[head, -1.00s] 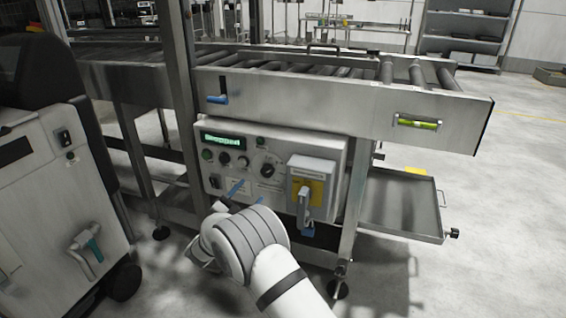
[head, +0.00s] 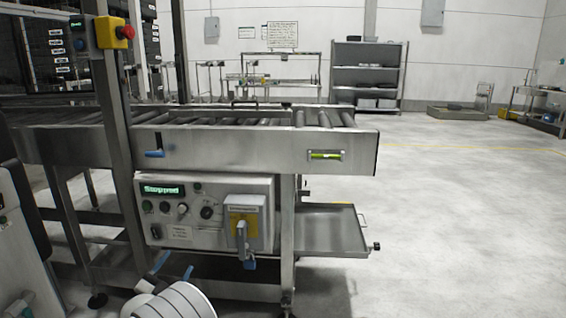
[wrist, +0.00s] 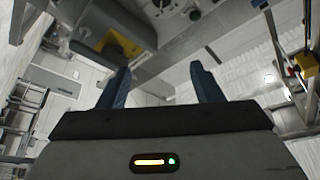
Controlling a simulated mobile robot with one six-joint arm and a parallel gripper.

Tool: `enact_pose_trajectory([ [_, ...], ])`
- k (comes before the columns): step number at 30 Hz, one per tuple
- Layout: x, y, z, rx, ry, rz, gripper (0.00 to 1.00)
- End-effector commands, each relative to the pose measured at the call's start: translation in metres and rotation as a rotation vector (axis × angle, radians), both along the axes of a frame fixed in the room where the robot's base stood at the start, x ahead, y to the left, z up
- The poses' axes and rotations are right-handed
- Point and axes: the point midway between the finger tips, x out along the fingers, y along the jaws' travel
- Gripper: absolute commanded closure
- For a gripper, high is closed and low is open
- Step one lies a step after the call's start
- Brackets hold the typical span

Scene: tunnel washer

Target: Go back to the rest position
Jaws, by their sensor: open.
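My gripper (wrist: 160,88) shows in the wrist view with its two blue fingers spread apart and nothing between them. In the head view the gripper (head: 168,268) is low at the bottom, in front of the control panel's lower edge, partly hidden by my own wrist. The control panel (head: 180,233) has a green display reading "Stopped", several knobs and a yellow-backed grey switch (head: 243,218) with a padlock-like blue piece under it. I cannot see any contact between the gripper and the panel.
A roller conveyor (head: 240,150) runs above the panel. A metal tray (head: 330,232) sticks out at its right. A post with a red emergency button (head: 127,32) stands left. A white machine (head: 15,235) is at the far left. The floor at right (head: 460,220) is clear.

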Motion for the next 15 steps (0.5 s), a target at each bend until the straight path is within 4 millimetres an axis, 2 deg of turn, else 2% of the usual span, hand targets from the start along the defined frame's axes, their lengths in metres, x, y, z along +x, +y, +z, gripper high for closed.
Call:
enact_pose_trajectory([
  [1,0.001,-0.001,0.002,0.001,0.000,0.001,0.41],
  [3,0.012,-0.006,0.020,0.003,0.021,0.022,0.41],
  [8,0.031,-0.015,0.049,0.003,0.066,0.077,0.41],
  [15,0.061,-0.037,0.107,-0.006,0.158,0.180,0.41],
])
